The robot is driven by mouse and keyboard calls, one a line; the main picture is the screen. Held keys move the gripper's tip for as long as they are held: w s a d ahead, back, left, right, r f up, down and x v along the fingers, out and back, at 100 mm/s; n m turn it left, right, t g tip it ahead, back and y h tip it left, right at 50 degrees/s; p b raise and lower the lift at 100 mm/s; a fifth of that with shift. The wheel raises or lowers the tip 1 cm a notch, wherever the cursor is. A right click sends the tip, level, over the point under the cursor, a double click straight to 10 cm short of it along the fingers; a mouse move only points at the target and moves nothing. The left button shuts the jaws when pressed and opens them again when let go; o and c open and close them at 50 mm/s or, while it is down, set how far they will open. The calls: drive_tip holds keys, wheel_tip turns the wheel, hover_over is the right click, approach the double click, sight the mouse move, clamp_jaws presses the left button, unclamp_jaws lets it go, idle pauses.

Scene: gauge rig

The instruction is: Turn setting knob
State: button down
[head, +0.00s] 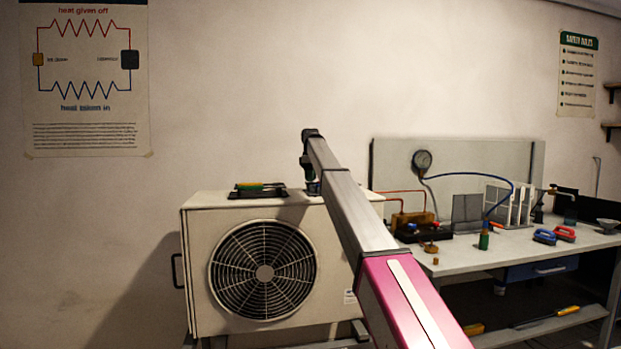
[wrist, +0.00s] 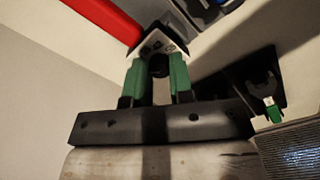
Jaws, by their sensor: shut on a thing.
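My gripper (wrist: 158,58) shows in the wrist view with its two green fingers closed in on a dark rounded piece (wrist: 158,68). This piece looks like the setting knob, but its face and any pointer are hidden. A dark block with pale marks (wrist: 160,42) sits at the fingertips, beyond the knob. In the head view my arm reaches out to the top of the beige fan unit (head: 200,240). My gripper (head: 312,187) is small there, at the unit's top edge and partly behind my arm. The knob cannot be made out in the head view.
A dark tray with green- and yellow-handled tools (head: 258,190) lies on the unit, left of my gripper. A workbench (head: 500,252) at right carries a round gauge (head: 422,162), hoses and small tools. In the wrist view a red bar (wrist: 105,18) lies at upper left.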

drive_tip(key=shift+m, duration=1.9)
drive_tip(key=c, duration=1)
unclamp_jaws()
drive_tip(key=shift+r, duration=3.8)
